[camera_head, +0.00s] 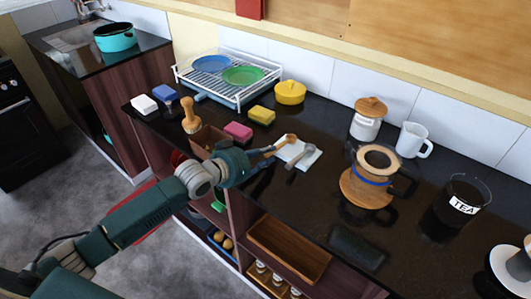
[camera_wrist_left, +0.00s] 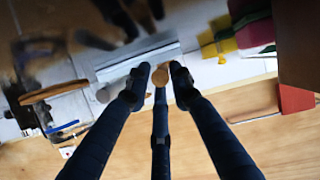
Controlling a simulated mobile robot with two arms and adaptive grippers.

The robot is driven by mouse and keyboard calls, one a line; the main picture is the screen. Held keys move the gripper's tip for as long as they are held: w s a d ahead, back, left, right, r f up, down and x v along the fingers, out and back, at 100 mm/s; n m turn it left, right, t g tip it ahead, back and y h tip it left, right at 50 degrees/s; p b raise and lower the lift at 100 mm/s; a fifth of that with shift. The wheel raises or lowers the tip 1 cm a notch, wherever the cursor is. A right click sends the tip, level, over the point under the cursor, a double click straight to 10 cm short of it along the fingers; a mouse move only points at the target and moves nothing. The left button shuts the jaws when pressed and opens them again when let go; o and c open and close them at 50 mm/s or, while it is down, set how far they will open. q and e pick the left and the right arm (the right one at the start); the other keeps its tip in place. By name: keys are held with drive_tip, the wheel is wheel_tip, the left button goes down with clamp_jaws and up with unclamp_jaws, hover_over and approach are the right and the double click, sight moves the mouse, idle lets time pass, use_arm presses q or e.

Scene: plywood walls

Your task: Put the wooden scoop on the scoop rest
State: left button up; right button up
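The wooden scoop (camera_head: 288,140) points up and right from my left gripper (camera_head: 262,154) in the head view. A white flat piece (camera_head: 308,160), apparently the scoop rest, lies on the dark counter just beyond the fingers, under the scoop in the picture. A grey scoop-shaped mark on it looks like a shadow, so the scoop seems held above it. In the left wrist view the left gripper's fingers (camera_wrist_left: 161,75) close around the scoop, whose round wooden end (camera_wrist_left: 160,78) shows between them. The pale rest (camera_wrist_left: 130,62) lies behind. My right gripper is not in view.
A coffee maker (camera_head: 368,178) on a wooden base stands right of the rest.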

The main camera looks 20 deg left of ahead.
use_arm(q)
drive_tip(key=shift+o, duration=0.8)
drive_tip(key=shift+w, duration=0.1)
